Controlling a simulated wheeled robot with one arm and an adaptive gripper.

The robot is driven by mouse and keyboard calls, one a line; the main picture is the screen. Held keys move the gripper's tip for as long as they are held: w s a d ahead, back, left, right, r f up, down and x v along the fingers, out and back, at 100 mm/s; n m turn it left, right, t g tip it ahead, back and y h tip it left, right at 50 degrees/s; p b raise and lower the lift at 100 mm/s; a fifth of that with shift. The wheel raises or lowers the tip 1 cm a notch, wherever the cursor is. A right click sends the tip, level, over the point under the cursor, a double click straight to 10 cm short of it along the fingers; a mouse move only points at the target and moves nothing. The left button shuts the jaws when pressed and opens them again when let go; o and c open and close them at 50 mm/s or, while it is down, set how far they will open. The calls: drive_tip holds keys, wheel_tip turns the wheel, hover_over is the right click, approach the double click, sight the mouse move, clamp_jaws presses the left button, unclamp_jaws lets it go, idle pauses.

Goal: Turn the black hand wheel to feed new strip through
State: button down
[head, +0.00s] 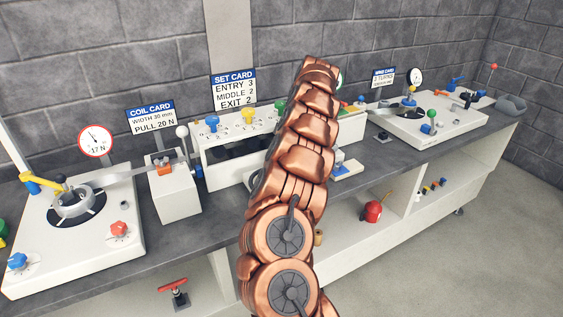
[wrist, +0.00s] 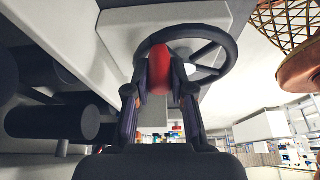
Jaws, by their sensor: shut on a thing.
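The black hand wheel (wrist: 232,46) fills the upper middle of the wrist view, in front of a pale housing (wrist: 115,35). A red grip (wrist: 160,62) sits at the left part of its rim. My gripper (wrist: 161,82) is shut on this red grip, with one dark finger on each side. In the head view my copper arm covers the middle of the bench, and the wheel and gripper are hidden behind it. The strip (head: 125,174) runs from the coil unit at left to a small white block (head: 177,195) with an orange part.
A round dial (head: 95,140) at left reads about 17 N. A coil card (head: 151,115) says width 30 mm, pull 20 N; a set card (head: 234,90) says entry 3, middle 2, exit 2. Dark cylinders (wrist: 55,122) lie close left of my gripper in the wrist view.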

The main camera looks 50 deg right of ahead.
drive_tip(key=shift+w+a+n+g, duration=0.15)
drive_tip(key=shift+w+n+g, duration=0.35)
drive_tip(key=shift+n, duration=0.6)
drive_tip(key=c, duration=1)
unclamp_jaws()
